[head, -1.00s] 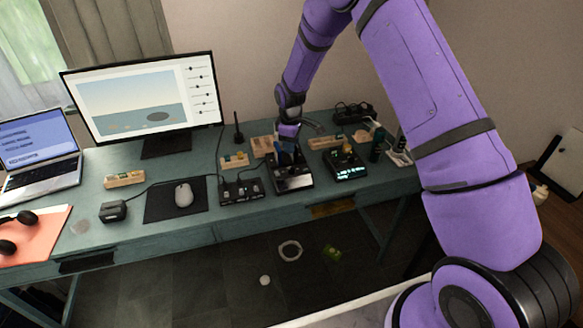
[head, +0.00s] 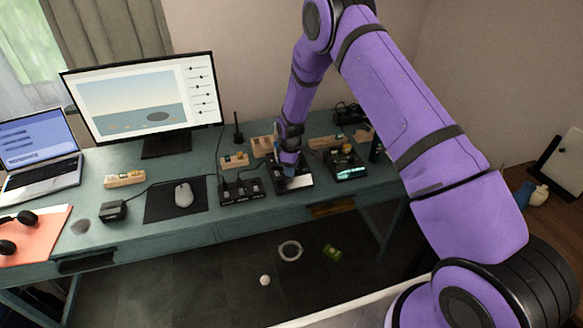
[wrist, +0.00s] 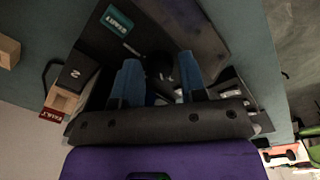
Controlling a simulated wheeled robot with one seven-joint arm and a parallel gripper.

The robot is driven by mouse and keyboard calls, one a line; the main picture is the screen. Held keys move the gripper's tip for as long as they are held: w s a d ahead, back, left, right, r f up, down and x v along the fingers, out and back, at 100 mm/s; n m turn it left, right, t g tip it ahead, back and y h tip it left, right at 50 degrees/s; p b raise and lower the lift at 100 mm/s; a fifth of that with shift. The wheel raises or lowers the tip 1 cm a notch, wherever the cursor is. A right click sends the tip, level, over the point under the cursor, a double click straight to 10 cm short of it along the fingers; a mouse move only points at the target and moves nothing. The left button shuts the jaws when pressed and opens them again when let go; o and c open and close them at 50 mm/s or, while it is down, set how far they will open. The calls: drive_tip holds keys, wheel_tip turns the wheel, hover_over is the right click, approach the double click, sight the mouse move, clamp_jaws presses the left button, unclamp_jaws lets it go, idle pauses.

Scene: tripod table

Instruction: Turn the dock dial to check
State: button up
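The dock, a black device with a grey front panel (head: 294,184), sits near the front edge of the green desk, under my gripper. My gripper (head: 290,168) points down over its back part. In the wrist view, the two blue fingers of my gripper (wrist: 160,82) stand apart over the dark dock face (wrist: 218,42), which bears a teal label (wrist: 118,20). A dark rounded shape, seemingly the dial (wrist: 160,66), shows between the fingers. Whether they touch it is too dark to tell. The dial's marks cannot be read, and my gripper hides it in the head view.
A black box with several knobs (head: 241,190) stands close left of the dock. A device with a lit display (head: 347,168) stands close right. Wooden blocks (head: 262,146) lie behind. A monitor (head: 146,98), mouse (head: 184,194) and laptop (head: 38,150) are further left.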

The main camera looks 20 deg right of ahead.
drive_tip(key=c, duration=0.6)
drive_tip(key=shift+m, duration=0.8)
drive_tip(key=shift+c, duration=0.2)
drive_tip(key=o, duration=0.6)
drive_tip(key=shift+o, duration=0.2)
wheel_tip(320, 180, up, 11)
drive_tip(key=shift+s+a, duration=0.15)
drive_tip(key=shift+s, duration=0.05)
drive_tip(key=shift+f, duration=0.1)
